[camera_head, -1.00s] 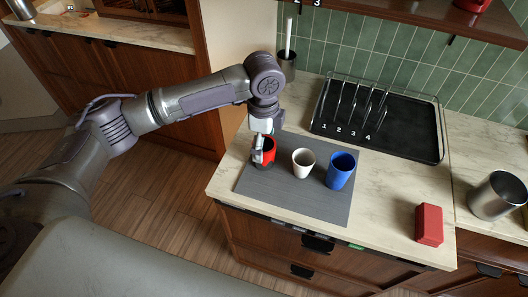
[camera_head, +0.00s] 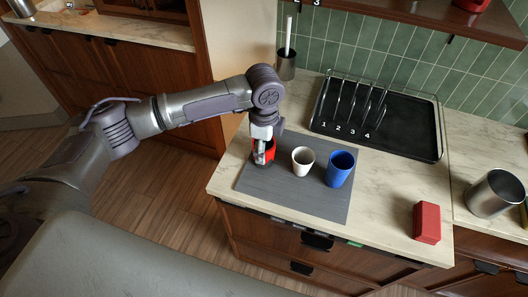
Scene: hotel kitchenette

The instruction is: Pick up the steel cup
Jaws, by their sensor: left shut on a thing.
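A shiny steel cup-shaped vessel (camera_head: 495,194) stands upright on the counter at the right edge. My left gripper (camera_head: 262,154) is far to its left, pointing down at a red cup (camera_head: 270,148) on the grey mat. The gripper is shut on the red cup's wall, and its fingers hide part of the cup. The cup appears to be on the mat. A white cup (camera_head: 302,163) and a blue cup (camera_head: 340,169) stand upright in a row to the right of the red one. My right gripper is not in view.
The grey mat (camera_head: 300,198) lies near the counter's front edge. A black tray (camera_head: 405,145) with a wire rack (camera_head: 352,103) is behind the cups. A red block (camera_head: 427,222) stands at front right. A dark holder (camera_head: 286,66) with a white stick is at the back.

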